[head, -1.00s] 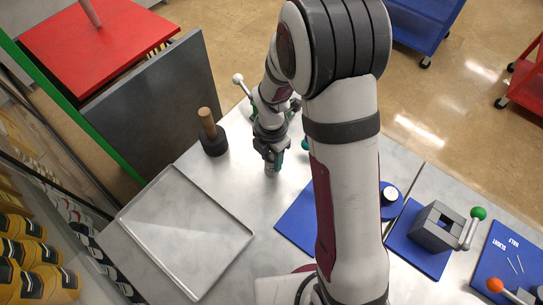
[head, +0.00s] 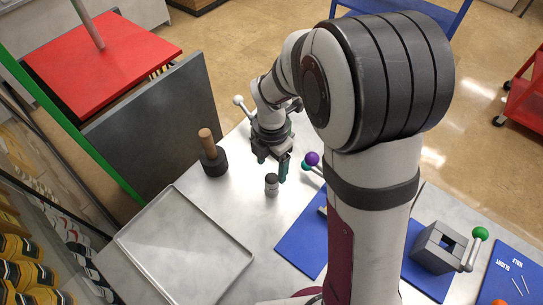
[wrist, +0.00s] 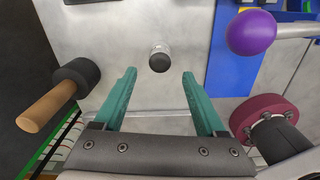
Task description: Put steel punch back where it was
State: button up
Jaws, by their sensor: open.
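The steel punch (head: 271,185), a short grey cylinder with a dark top, stands upright on the bare grey table between the metal tray and a blue mat. It also shows in the wrist view (wrist: 159,58), just beyond the fingertips. My gripper (head: 271,165) is open and empty, behind and above the punch and apart from it. Its two teal fingers show wide apart in the wrist view (wrist: 159,76), with nothing between them.
A shallow metal tray (head: 130,237) lies at left. A dark block with an upright wooden handle (head: 208,143) stands behind it. A blue mat (head: 292,240) with a purple-knobbed lever (head: 312,158) is at right. A grey vise-like block (head: 436,252) stands further right. Bare table surrounds the punch.

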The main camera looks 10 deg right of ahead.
aim_at(272, 178)
jog(key=s+d+r+m, duration=0.2)
jog(key=s+r+m, duration=0.75)
jog(key=m, duration=0.25)
jog(key=s+r+m+y, duration=0.1)
jog(key=s+m, duration=1)
jog(key=m, duration=0.8)
jog(key=shift+s+d+r+y, duration=0.2)
jog(key=shift+s+r+y, duration=0.05)
jog(key=shift+r+y, duration=0.15)
